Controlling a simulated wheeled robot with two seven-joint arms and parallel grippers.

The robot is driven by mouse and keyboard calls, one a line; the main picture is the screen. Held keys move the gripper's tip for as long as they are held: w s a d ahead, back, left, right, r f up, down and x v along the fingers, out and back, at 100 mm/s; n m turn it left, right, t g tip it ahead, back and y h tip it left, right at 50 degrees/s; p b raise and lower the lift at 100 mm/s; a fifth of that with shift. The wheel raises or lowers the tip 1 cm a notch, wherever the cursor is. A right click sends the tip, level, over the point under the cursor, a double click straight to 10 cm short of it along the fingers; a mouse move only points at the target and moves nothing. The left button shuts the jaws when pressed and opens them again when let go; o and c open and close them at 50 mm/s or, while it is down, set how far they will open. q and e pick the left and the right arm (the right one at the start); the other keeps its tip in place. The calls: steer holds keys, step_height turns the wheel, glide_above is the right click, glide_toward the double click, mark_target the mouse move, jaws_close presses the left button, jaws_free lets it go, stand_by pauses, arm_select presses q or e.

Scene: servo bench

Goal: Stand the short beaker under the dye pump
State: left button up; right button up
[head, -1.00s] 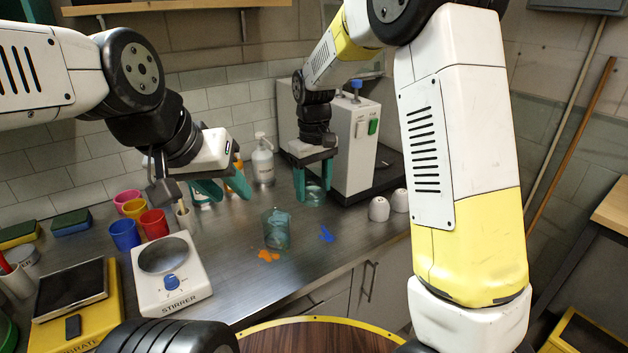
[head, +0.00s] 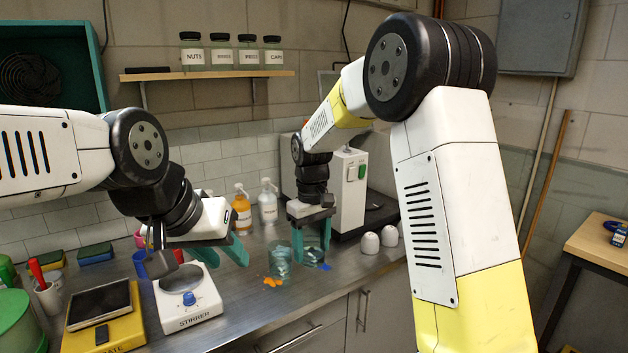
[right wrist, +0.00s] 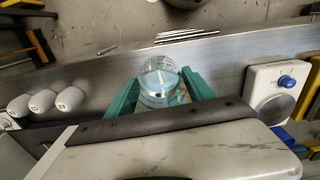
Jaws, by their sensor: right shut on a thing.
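My right gripper (head: 312,243) is shut on a clear short beaker (head: 316,258), at or just above the bench. The right wrist view also shows this beaker (right wrist: 160,88) between the teal fingers (right wrist: 160,98). A second, taller-looking clear beaker (head: 280,262) stands just left of it. Two pump bottles stand at the back: an orange one (head: 241,212) and a whitish one (head: 268,202). Their labels are too small to read, so I cannot tell which is the dye pump. My left gripper (head: 221,250) is open and empty, beside the stirrer.
The stirrer (head: 188,302) stands at left. A white machine (head: 349,190) stands behind my right gripper, with white domed cups (head: 370,243) to its right. Orange (head: 272,282) and blue patches lie near the beakers. Bare bench (head: 250,303) shows in front.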

steer(key=shift+s, duration=0.3)
steer(key=s+d+f+m, duration=0.3)
steer(key=d+f+m, duration=0.4)
steer(key=d+f, duration=0.8)
steer(key=shift+d, duration=0.5)
steer(key=shift+w+r, duration=0.1)
steer(key=shift+w, duration=0.05)
